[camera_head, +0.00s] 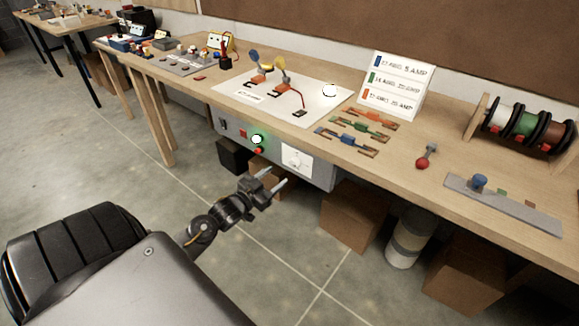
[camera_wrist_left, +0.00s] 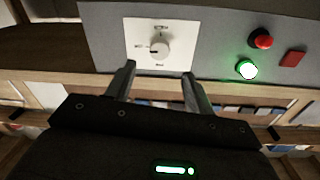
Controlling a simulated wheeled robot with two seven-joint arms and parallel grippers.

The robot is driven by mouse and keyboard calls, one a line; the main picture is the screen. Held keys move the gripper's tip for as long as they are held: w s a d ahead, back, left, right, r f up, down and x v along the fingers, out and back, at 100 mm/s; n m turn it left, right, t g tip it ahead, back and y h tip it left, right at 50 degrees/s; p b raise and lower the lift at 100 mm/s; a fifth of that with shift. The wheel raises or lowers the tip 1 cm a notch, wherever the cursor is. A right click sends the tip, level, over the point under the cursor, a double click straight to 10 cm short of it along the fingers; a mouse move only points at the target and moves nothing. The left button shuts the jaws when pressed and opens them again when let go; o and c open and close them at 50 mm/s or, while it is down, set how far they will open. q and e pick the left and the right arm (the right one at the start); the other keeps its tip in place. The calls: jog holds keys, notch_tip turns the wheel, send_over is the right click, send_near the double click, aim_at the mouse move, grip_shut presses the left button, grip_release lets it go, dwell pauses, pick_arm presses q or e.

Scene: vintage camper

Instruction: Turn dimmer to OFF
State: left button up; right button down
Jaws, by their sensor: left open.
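The dimmer is a round white knob (camera_wrist_left: 158,49) on a square white plate (camera_wrist_left: 134,38) set in a grey panel. In the head view the plate (camera_head: 297,161) is on the front of the grey panel under the workbench edge. The lettering around the knob is too small to read surely, and the knob's setting is unclear. My left gripper (camera_head: 276,177) is open and empty in front of the panel, apart from the knob. In the left wrist view its fingers (camera_wrist_left: 159,72) straddle the line to the knob. My right gripper is not in view.
A lit green lamp (camera_wrist_left: 246,69), a red button (camera_wrist_left: 262,39) and a red square piece (camera_wrist_left: 292,58) share the panel. The wooden workbench (camera_head: 330,85) overhangs it. Cardboard boxes (camera_head: 352,216) and a cylinder (camera_head: 410,240) stand below. The floor before the panel is clear.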

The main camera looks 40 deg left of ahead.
aim_at(292, 164)
pick_arm(q)
jog(key=w, duration=0.8)
jog(key=shift+d, duration=0.15)
jog(key=c, duration=1)
jog(key=shift+o, duration=0.2)
jog(key=shift+p, duration=0.3)
